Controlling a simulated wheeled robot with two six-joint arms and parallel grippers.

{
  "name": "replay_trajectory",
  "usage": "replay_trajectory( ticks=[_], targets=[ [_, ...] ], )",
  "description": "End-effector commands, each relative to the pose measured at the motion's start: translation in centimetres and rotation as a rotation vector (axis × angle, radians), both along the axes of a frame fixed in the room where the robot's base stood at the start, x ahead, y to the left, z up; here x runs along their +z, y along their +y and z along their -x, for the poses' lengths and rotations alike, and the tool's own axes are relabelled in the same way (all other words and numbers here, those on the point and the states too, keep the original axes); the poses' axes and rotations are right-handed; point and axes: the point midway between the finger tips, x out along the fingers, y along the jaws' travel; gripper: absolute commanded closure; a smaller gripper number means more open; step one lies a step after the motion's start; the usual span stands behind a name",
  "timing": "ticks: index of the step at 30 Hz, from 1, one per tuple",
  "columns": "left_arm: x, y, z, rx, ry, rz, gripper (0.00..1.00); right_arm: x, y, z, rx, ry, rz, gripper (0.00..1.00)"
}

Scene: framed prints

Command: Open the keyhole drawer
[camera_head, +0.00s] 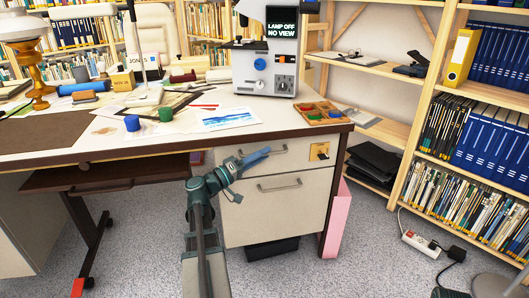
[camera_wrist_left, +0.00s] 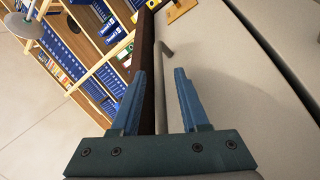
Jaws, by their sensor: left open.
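The keyhole drawer (camera_head: 289,156) is the upper drawer of the desk's pale pedestal, with a brass keyhole plate (camera_head: 319,151) at its right; it looks closed. Its grey bar handle (camera_head: 242,151) is partly hidden by my left gripper (camera_head: 263,154), which is at the drawer front. In the left wrist view the handle (camera_wrist_left: 167,48) runs into the gap between the two blue fingers of my left gripper (camera_wrist_left: 160,72), which are open. I cannot tell whether a finger touches it. The plate (camera_wrist_left: 181,9) shows beyond the handle. My right gripper is not in view.
A lower drawer (camera_head: 277,207) with its own handle sits beneath and looks closed. The desk top (camera_head: 60,135) overhangs the drawers and holds papers, ink bottles and a machine (camera_head: 265,70). A bookshelf (camera_head: 410,130) stands at right. Grey carpet (camera_head: 380,250) lies open in front.

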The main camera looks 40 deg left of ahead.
Motion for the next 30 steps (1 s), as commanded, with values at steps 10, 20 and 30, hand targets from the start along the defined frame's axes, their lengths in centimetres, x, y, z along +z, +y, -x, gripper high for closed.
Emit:
replay_trajectory(
  ticks=[10, 20, 30],
  targets=[
    [0.24, -0.31, -1.15, 0.0, 0.0, 0.0, 0.55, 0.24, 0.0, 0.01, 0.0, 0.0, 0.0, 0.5],
    [0.24, -0.29, -1.11, 0.0, 0.0, 0.0, 0.89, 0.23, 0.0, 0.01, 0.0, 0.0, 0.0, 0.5],
    [0.22, -0.28, -1.1, 0.0, 0.0, 0.0, 1.0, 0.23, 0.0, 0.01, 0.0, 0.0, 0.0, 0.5]
  ],
)
